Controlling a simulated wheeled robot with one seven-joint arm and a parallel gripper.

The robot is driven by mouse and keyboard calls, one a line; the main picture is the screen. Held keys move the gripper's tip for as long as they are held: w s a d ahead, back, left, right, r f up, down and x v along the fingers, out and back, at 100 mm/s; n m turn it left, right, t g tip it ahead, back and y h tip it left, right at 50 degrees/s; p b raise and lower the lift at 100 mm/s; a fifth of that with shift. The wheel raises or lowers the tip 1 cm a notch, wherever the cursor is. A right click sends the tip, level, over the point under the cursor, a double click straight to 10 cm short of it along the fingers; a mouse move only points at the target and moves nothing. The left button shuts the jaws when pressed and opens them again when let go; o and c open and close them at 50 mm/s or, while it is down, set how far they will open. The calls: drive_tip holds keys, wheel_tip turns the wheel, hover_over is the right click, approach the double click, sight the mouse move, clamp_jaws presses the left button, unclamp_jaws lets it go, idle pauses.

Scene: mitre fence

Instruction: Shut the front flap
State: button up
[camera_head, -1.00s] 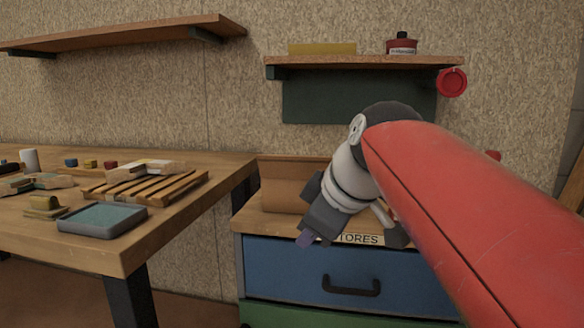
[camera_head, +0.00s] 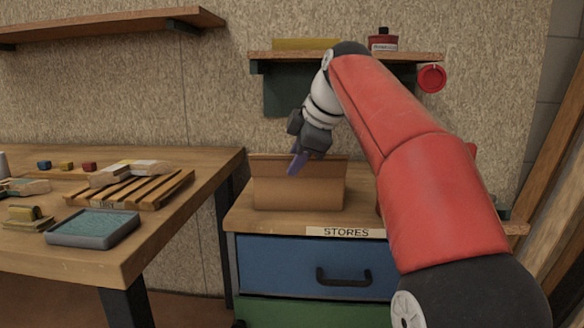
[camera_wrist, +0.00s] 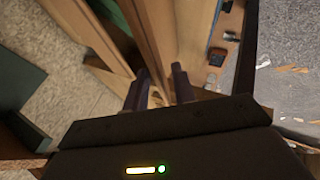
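A brown cardboard box (camera_head: 298,194) stands on the wooden top of the STORES cabinet. Its front face is towards me, and a strip of cardboard shows above and behind it; I cannot tell which flap is which. My gripper (camera_head: 297,162) is over the box's top edge, left of its middle, pointing down. In the wrist view my gripper (camera_wrist: 159,88) has its two dark purple fingers apart, with cardboard edges (camera_wrist: 152,45) passing close beyond them. No object is seen held. Contact with the cardboard cannot be told.
The cabinet has a blue drawer (camera_head: 290,262) with a dark handle. A shelf (camera_head: 410,57) hangs above the box, close to my arm. A workbench (camera_head: 165,235) at left bears a slatted rack (camera_head: 130,190) and a tray (camera_head: 93,229).

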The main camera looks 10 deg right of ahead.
drive_tip(key=shift+x, duration=1.1)
drive_tip(key=shift+c, duration=0.3)
clamp_jaws()
drive_tip(key=shift+r, duration=0.1)
